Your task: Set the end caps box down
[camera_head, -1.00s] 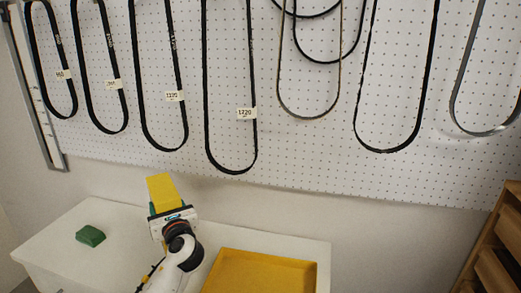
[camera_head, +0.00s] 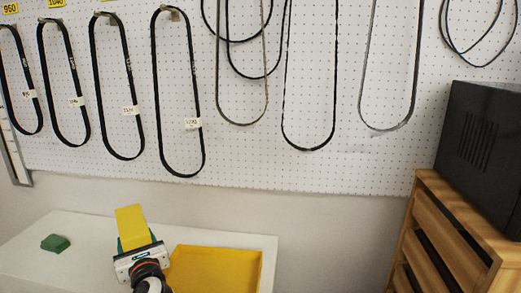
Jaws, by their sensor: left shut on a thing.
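A yellow box (camera_head: 131,226), which I take to be the end caps box, is held by my left gripper (camera_head: 135,247) above the white table (camera_head: 95,237). The gripper is shut on it, and green-teal finger parts show at the box's sides. The gripper body hides the near part of the box. Whether the box touches the table cannot be told. My right gripper is not in view.
A yellow tray (camera_head: 215,268) lies on the table right of my left gripper. A small green block (camera_head: 55,242) lies at the left. A wooden rack (camera_head: 440,240) with a black case (camera_head: 485,150) stands at the right. Belts hang on the pegboard (camera_head: 330,165) behind.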

